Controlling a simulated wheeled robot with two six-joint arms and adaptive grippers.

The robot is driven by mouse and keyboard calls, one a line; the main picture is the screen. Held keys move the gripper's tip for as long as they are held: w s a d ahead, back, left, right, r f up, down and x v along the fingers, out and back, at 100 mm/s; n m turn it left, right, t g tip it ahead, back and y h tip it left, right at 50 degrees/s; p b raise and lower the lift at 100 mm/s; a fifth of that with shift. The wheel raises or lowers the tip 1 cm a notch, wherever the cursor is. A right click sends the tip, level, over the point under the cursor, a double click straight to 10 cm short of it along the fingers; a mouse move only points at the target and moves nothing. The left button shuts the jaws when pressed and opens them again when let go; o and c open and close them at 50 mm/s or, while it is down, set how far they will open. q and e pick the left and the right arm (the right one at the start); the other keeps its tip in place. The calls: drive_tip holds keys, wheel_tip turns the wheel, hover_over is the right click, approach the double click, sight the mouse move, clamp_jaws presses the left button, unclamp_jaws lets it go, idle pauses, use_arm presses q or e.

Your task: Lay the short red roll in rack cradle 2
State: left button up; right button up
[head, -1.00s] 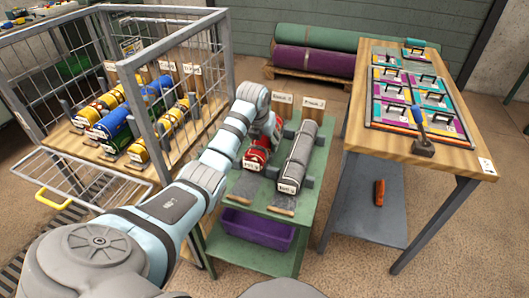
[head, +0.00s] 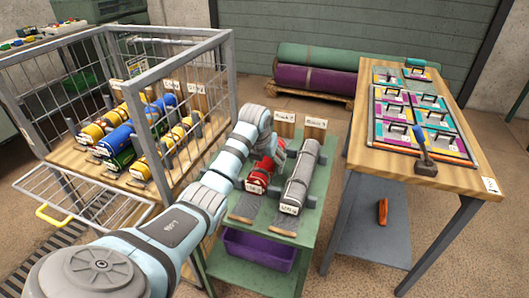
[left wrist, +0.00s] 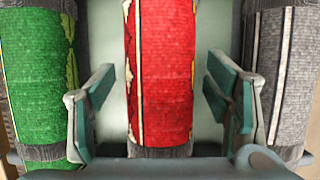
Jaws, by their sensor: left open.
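The short red roll (head: 262,172) lies on the green rack table (head: 235,232), left of a long grey roll (head: 300,175). My left gripper (head: 275,150) is over the red roll and partly hides it. In the left wrist view the open fingers (left wrist: 160,105) stand on either side of the red roll (left wrist: 163,70), with gaps on both sides. The grey roll (left wrist: 282,70) is at the right there, and a green roll (left wrist: 33,80) is at the left. I cannot read the cradle numbers on the signs (head: 315,123). My right gripper is not in view.
A wire cage cart (head: 232,90) with several coloured rolls stands at the left. A wooden table (head: 455,180) with coloured samples and a brush (head: 424,155) is at the right. A purple bin (head: 258,250) sits under the rack. Large rolls (head: 315,80) lie behind.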

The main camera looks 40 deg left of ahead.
use_arm(q)
drive_tip(key=p+v, duration=0.3)
drive_tip(key=v, duration=0.7)
drive_tip(key=shift+r, duration=0.25)
drive_tip(key=shift+s+r+p, duration=0.2)
drive_tip(key=shift+r+p, duration=0.1)
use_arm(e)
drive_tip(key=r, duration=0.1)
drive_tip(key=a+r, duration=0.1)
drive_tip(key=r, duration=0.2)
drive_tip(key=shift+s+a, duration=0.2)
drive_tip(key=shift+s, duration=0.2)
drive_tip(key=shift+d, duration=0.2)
